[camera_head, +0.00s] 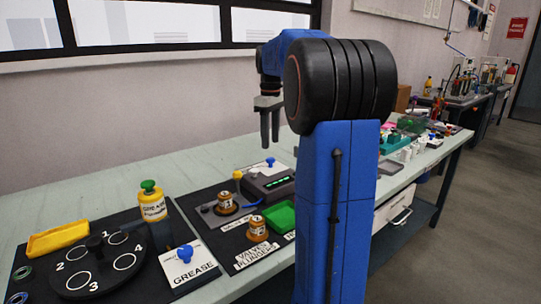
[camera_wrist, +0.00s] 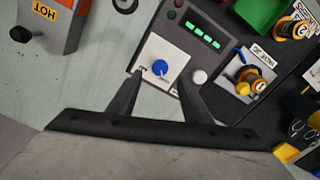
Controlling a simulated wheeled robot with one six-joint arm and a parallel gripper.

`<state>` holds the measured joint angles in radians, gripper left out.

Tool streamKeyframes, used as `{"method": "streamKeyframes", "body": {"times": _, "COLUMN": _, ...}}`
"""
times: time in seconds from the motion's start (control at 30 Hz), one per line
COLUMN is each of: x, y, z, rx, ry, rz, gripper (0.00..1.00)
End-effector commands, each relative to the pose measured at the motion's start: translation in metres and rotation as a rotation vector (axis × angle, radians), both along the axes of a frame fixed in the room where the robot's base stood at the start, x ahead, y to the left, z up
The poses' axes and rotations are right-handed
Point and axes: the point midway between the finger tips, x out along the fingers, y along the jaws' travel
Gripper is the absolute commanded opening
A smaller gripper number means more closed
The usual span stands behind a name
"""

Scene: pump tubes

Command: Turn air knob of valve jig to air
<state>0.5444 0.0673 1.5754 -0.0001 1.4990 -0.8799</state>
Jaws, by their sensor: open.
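The blue knob (camera_wrist: 160,68) sits on a white square plate (camera_wrist: 152,52) beside a dark box with green lights; it also shows in the head view (camera_head: 270,161). Small lettering on the plate is too small to read. My gripper (camera_head: 270,143) points down above the knob, apart from it. In the wrist view its open fingers (camera_wrist: 159,76) lie on either side of the knob, with nothing between them but the knob below. The valve jig (camera_wrist: 247,76), with a brass valve and yellow and blue parts, stands to the right; it also shows in the head view (camera_head: 227,205).
The dark box (camera_head: 268,185) with green lights stands close to the knob plate. A green tray (camera_head: 281,217), a second brass piece (camera_head: 257,229) and the grease station (camera_head: 98,260) are nearby. An orange-and-grey device marked HOT (camera_wrist: 48,20) is at upper left.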

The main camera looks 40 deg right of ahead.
Motion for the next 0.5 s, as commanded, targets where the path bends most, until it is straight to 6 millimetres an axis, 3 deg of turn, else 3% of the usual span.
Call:
{"method": "streamKeyframes", "body": {"times": 0.23, "x": -0.001, "y": 0.001, "z": -0.041, "rx": 0.001, "ry": 0.003, "rz": 0.0, "gripper": 0.45}}
{"method": "streamKeyframes", "body": {"times": 0.5, "x": 0.0, "y": 0.0, "z": -0.064, "rx": 0.0, "ry": 0.0, "rz": 0.0, "gripper": 0.45}}
